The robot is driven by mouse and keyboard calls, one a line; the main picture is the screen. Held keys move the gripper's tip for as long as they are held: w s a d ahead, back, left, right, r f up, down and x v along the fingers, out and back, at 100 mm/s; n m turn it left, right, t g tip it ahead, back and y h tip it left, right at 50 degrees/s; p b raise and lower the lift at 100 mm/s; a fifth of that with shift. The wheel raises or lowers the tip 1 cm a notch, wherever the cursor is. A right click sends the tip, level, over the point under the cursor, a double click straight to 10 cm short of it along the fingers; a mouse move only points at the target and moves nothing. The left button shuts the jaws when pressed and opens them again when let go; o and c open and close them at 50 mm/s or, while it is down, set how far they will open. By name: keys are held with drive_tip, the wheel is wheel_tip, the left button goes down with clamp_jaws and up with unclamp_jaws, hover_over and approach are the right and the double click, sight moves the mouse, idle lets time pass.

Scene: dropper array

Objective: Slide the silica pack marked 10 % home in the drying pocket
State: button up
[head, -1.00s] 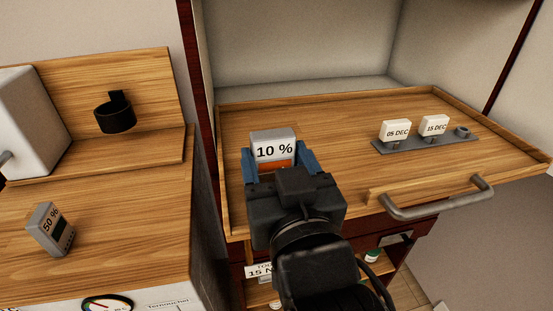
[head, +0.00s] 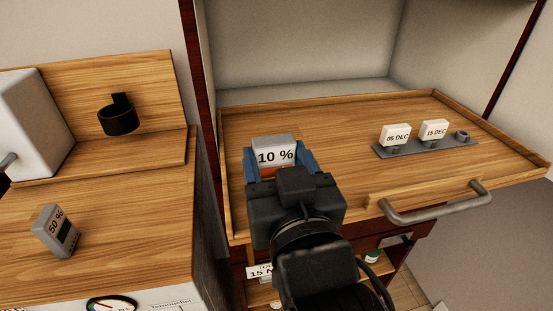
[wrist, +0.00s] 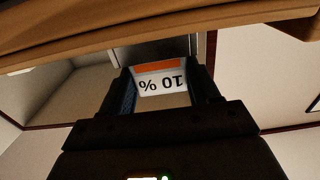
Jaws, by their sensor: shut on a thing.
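The silica pack marked 10 % (head: 276,154) is a white-grey block with an orange band low on its face. My gripper (head: 280,170) is shut on it, with blue finger pads on its left and right sides. The pack shows over the left part of a wooden tray top; I cannot tell whether it touches the wood. In the wrist view the pack (wrist: 161,84) appears upside down between the fingers. I cannot identify the drying pocket for certain in these views.
A pack marked 50 % (head: 55,231) stands on the left counter, below a black round holder (head: 118,118). Cards marked 05 DEC (head: 396,134) and 15 DEC (head: 434,130) stand on a grey rail (head: 410,149). The tray top (head: 340,125) has raised edges, a front handle (head: 437,207) and clear room mid-surface.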

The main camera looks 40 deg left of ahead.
drive_tip(key=shift+f, duration=0.15)
drive_tip(key=o, duration=1.2)
drive_tip(key=shift+o, duration=0.2)
drive_tip(key=b+v, duration=0.1)
drive_tip(key=v, duration=0.7)
drive_tip(key=shift+b, duration=0.4)
